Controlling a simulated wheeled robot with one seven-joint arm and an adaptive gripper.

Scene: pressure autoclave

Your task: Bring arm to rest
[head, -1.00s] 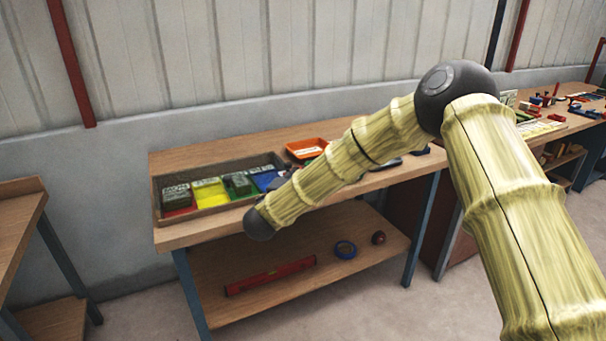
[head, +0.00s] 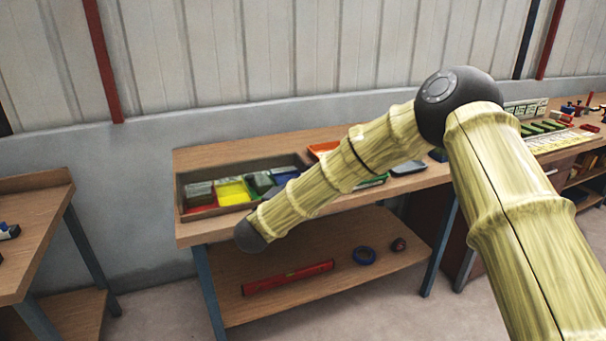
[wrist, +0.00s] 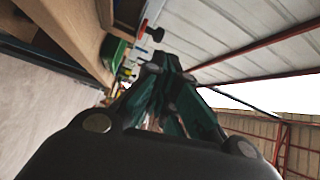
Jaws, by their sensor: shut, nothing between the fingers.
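In the wrist view my gripper (wrist: 165,88) shows its green and dark finger links drawn together, shut and empty. It points along the wall, with a wooden bench edge (wrist: 85,35) at the left of that picture. In the head view my arm reaches in from the right, bends at a dark elbow joint and slopes down left to a dark joint in front of the bench. My gripper is hidden in the head view.
A wooden workbench (head: 185,158) stands along the wall with a compartment tray (head: 180,195) and an orange bin (head: 322,149). Its lower shelf holds a red level (head: 288,278) and blue tape ring (head: 364,256). Another bench (head: 35,215) is at left.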

